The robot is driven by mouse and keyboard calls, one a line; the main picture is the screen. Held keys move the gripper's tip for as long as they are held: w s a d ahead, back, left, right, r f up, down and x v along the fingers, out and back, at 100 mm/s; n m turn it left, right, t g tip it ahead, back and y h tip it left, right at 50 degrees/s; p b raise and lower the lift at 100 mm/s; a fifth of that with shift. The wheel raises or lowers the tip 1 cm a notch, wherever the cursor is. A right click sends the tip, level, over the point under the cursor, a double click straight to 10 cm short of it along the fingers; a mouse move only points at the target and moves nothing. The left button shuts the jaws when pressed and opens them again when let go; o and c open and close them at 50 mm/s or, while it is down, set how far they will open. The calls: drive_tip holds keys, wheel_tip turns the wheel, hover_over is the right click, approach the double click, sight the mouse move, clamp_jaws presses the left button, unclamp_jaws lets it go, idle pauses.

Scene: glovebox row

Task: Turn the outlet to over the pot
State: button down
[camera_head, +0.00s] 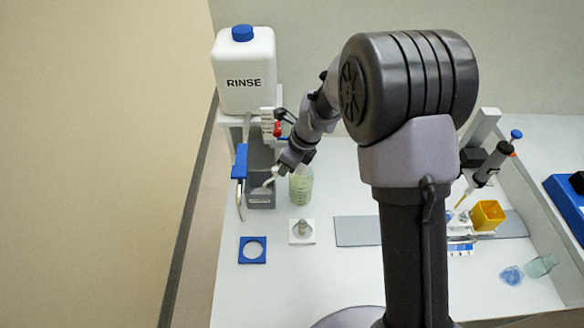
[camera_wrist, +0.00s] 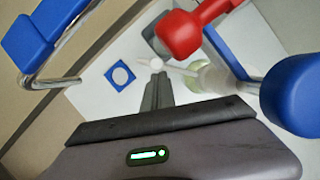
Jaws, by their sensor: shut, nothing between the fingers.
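The outlet is a bent metal pipe (camera_head: 239,198) with a blue sleeve (camera_head: 240,161), below the RINSE tank. In the head view its lower end hangs at the left of a grey open box (camera_head: 260,203), apparently outside its rim. I cannot tell for sure which vessel is the pot. The blue sleeve (camera_wrist: 28,43) and the pipe's bent end (camera_wrist: 50,83) show at the left in the wrist view. My gripper (camera_head: 270,180) is over the grey box, right of the outlet and apart from it. Its fingers (camera_wrist: 158,77) are shut and empty.
The RINSE tank (camera_head: 243,75) stands behind. A red knob (camera_wrist: 180,33) and a blue knob (camera_wrist: 302,95) are close to my wrist. A greenish bottle (camera_head: 301,187) stands right of the box. A blue ring plate (camera_head: 252,250) and a white plate (camera_head: 293,240) lie in front.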

drive_tip(key=shift+w+a+m+p, duration=0.75)
drive_tip(key=shift+a+p, duration=0.1)
drive_tip(key=shift+p, duration=0.1)
